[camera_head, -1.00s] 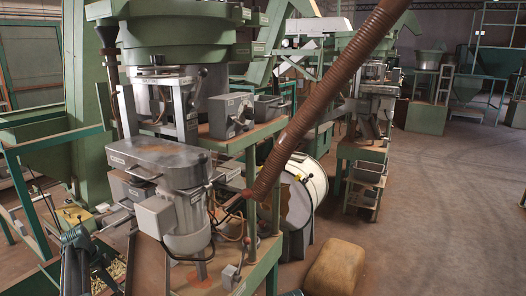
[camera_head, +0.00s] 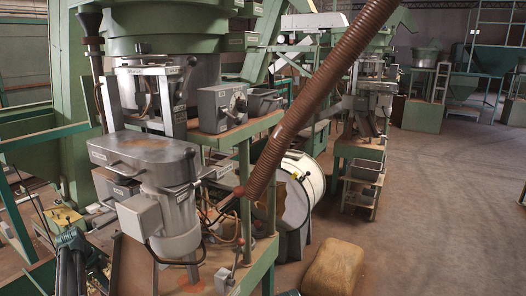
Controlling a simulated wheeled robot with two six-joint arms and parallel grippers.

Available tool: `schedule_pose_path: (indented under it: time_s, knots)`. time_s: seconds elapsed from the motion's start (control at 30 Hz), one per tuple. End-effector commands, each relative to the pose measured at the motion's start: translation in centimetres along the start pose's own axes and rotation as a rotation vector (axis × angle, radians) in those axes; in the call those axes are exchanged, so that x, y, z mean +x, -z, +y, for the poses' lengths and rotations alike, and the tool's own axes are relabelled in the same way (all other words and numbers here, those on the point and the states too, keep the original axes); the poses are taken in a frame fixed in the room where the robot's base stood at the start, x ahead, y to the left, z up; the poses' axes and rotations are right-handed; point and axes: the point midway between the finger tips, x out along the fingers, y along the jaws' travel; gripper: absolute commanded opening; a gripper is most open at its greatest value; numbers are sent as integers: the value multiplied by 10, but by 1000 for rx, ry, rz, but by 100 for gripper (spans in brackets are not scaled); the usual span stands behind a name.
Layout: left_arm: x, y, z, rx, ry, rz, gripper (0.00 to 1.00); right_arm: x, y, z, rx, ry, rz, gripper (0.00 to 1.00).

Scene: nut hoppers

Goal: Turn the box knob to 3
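A grey control box (camera_head: 212,110) stands on the green-framed shelf of the near machine, in the upper middle-left of the head view. A small round knob (camera_head: 240,101) with a dark grip sits on its right-hand face. The markings around the knob are too small to read, so I cannot tell which number it points to. Nothing touches the box or the knob. I see no gripper that I can clearly make out as mine.
A ribbed brown hose (camera_head: 315,100) slants down just right of the box. A grey motor unit (camera_head: 165,205) stands below and left. A dark jointed piece (camera_head: 75,245) shows at lower left. A tan sack-like block (camera_head: 333,268) lies on the floor; open floor (camera_head: 430,210) spreads right.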

Motion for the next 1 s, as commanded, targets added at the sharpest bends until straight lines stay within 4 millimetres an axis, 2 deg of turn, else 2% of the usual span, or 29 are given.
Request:
schedule_pose_path:
  time_s: [0.03, 0.1, 0.3, 1.0]
  knots:
    - [13, -3, 0, 0, 0, 0, 0, 14, 1, -1, 0, 0, 0, 50]
    - [22, -6, 0, 0, 0, 0, 0, 22, 1, -2, 0, 0, 0, 50]
    - [36, -9, 0, 0, 0, 0, 0, 36, 2, -4, 0, 0, 0, 50]
    - [35, -7, -1, 0, 0, 0, 0, 36, 2, -3, 0, 0, 0, 50]
